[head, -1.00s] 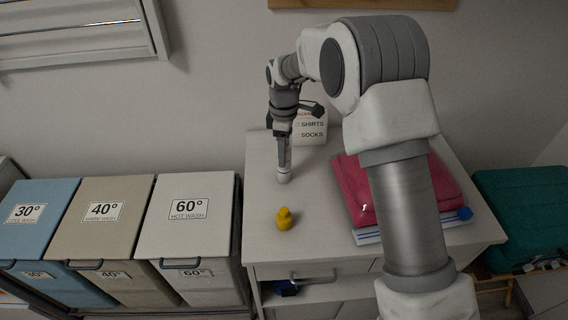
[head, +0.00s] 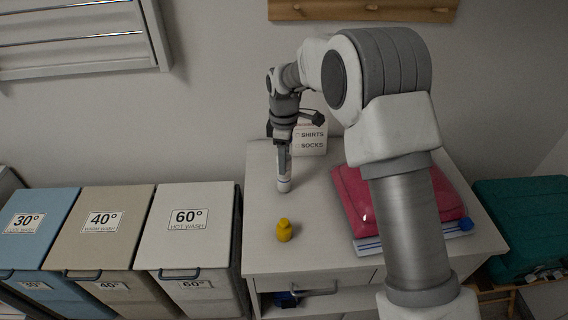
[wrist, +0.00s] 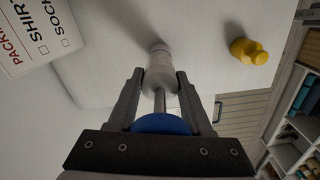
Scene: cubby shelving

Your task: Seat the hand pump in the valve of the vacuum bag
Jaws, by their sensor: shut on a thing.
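My gripper (head: 284,158) points down over the left part of the white cabinet top. It is shut on the hand pump, a pale cylinder (head: 284,184) held upright. The wrist view shows the pump's pale body (wrist: 159,65) between the fingers (wrist: 160,85), with a metal rod and a blue handle near the palm. I cannot tell whether the pump's lower end touches the top. The vacuum bag (head: 352,203), pink-red with a white and blue edge strip, lies to the right. My arm covers its middle, and I cannot make out the valve.
A packing-list card (head: 311,140) stands behind. Lidded laundry bins (head: 186,220) are at the left, and a teal container (head: 520,225) is at the right. The top between pump and bag is clear.

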